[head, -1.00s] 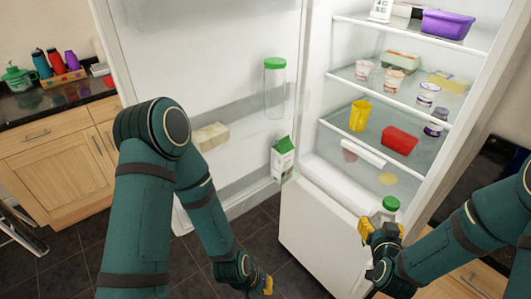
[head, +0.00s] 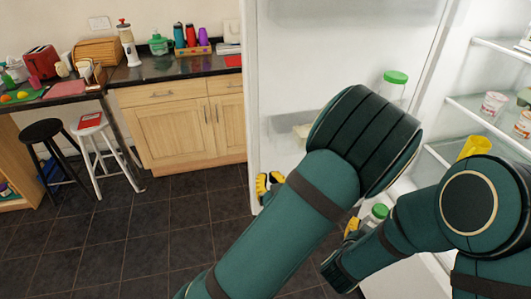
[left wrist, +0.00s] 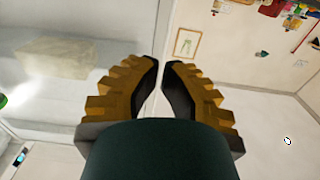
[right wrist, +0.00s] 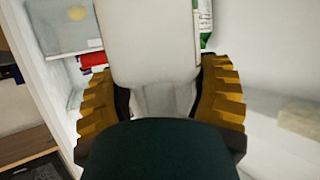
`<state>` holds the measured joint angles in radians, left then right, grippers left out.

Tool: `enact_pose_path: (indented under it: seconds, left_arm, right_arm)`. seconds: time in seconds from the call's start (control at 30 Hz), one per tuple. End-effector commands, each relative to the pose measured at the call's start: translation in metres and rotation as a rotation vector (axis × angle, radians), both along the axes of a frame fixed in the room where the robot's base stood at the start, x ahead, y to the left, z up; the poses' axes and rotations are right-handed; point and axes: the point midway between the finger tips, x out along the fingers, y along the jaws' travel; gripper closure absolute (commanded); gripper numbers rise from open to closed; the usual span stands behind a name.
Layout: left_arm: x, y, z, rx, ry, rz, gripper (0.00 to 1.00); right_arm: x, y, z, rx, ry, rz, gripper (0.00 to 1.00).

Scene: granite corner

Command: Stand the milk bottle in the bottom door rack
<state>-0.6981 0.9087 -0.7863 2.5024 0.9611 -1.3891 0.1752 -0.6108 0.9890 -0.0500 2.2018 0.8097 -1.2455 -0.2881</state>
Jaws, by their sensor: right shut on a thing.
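The milk bottle (head: 379,212) shows only its green cap and upper part in the head view, low beside the fridge. My right gripper (head: 352,228) is shut on it. In the right wrist view the pale bottle body (right wrist: 155,50) stands between the yellow fingers. My left gripper (head: 268,185) is empty at the outer edge of the fridge door (head: 345,40); its fingertips are almost together in the left wrist view (left wrist: 161,70). The bottom door rack is hidden behind my left arm in the head view.
Stools and a counter (head: 170,72) stand at the left; the floor (head: 130,235) between is clear.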

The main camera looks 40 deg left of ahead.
Motion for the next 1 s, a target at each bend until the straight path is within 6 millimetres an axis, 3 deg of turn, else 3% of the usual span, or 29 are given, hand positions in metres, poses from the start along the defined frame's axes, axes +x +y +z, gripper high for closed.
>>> enact_pose_path:
  seconds: [0.17, 0.7, 1.0]
  left_arm:
    - [0.01, 0.013, 0.002, 0.006, -0.007, 0.006, 1.0]
    - [0.072, 0.085, 0.002, 0.005, -0.004, 0.003, 1.0]
    - [0.089, 0.104, 0.002, 0.003, -0.004, 0.002, 1.0]
  right_arm:
    - [0.0, 0.001, 0.002, 0.001, -0.003, 0.0, 0.77]
    - [0.0, 0.001, 0.006, 0.001, -0.003, 0.0, 0.77]
    - [0.0, 0.001, 0.007, 0.001, -0.003, 0.0, 0.77]
